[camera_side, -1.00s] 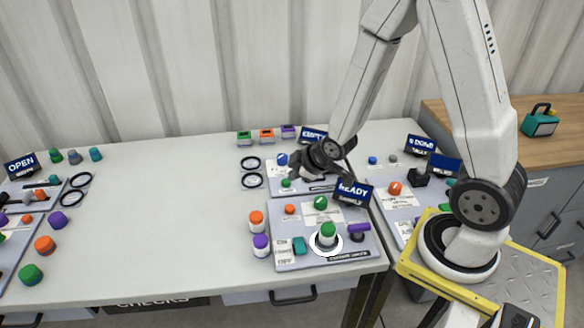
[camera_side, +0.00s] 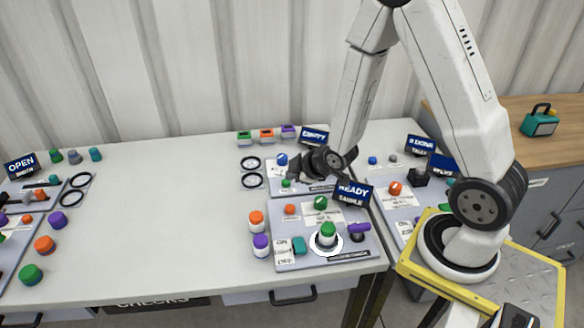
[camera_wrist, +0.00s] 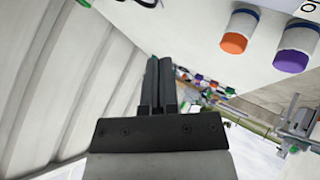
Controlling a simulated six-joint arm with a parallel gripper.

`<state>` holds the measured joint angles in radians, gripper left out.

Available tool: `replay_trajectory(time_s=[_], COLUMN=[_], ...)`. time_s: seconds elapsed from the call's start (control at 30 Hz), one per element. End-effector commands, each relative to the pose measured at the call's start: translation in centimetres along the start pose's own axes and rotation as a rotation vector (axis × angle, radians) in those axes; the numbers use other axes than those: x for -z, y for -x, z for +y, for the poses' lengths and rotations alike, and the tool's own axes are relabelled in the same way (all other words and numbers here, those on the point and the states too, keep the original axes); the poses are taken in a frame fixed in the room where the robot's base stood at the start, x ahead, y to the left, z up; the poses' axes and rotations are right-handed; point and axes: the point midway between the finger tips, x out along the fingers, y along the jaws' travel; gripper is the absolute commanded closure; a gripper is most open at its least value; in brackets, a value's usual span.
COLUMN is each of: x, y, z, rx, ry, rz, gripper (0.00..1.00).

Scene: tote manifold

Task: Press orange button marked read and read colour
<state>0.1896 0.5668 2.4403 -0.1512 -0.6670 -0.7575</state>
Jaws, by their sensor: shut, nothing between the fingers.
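A small orange button (camera_side: 290,209) stands on the near grey panel (camera_side: 330,262), the one with the READY sign (camera_side: 353,195). An orange knob (camera_side: 395,188) is on the panel to the right. I cannot read which control is marked read. My gripper (camera_side: 294,174) is over the panel behind, the one with the EMPTY sign, up and back from the orange button and apart from it. In the wrist view my gripper (camera_wrist: 158,62) has its dark fingers together, with nothing between them. The orange button is not clearly visible there.
A green-capped vial (camera_side: 327,233) stands in a white ring on the near panel. Orange-capped (camera_side: 256,221) and purple-capped (camera_side: 261,245) bottles stand to its left. The EMPTY sign (camera_side: 314,137) rises beside my wrist. The table's middle is clear.

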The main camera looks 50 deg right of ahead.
Motion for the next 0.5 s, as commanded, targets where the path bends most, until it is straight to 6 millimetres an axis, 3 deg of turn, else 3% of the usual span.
replay_trajectory(time_s=[0.5], x=[-1.9], y=[-2.5], z=[-1.9], rx=[0.002], ry=[-0.001], rz=[-0.002], gripper=[1.00])
